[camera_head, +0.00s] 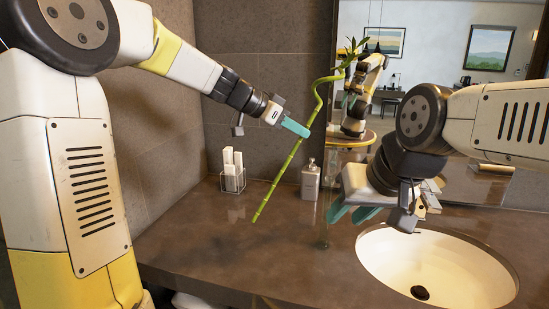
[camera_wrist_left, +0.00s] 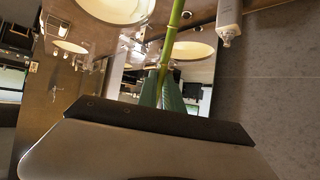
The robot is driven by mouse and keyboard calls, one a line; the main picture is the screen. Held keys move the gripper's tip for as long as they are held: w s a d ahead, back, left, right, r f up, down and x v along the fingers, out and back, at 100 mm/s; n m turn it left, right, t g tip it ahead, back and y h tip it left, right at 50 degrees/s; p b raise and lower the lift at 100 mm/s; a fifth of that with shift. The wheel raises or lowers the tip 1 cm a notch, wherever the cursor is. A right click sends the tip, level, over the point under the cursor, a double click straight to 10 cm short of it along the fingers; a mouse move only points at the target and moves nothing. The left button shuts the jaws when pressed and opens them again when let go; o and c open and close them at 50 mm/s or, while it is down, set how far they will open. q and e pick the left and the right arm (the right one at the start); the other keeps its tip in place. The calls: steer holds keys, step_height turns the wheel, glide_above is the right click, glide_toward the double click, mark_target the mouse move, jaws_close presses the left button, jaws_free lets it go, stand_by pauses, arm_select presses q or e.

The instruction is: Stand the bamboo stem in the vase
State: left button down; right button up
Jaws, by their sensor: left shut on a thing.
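The green bamboo stem (camera_head: 272,187) is held in the air above the counter, tilted, with its curled, leafy top up to the right and its lower end down to the left. It also shows in the left wrist view (camera_wrist_left: 172,40). My left gripper (camera_head: 297,128) is shut on the upper part of its straight length. A faint, clear upright shape, which looks like the glass vase (camera_head: 323,228), stands on the counter left of the basin. The stem's lower end is left of it and apart from it. My right gripper (camera_head: 351,212) is open and empty, near that shape and the basin.
The sink basin (camera_head: 440,262) is at right, and a mirror (camera_head: 440,80) is behind. The counter's left front (camera_head: 215,250) is clear.

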arm_select(q)
steer(key=s+d+r+m+g+h, duration=0.1)
steer(key=d+r+m+g+h, duration=0.2)
steer(key=r, duration=0.8)
steer(key=s+d+r+m+g+h, duration=0.15)
steer(key=d+r+h, duration=0.25)
steer(key=r, duration=0.6)
steer(key=shift+n+t, duration=0.35)
steer(key=shift+t, duration=0.1)
steer(key=shift+a+f, duration=0.15)
steer(key=shift+f, duration=2.1)
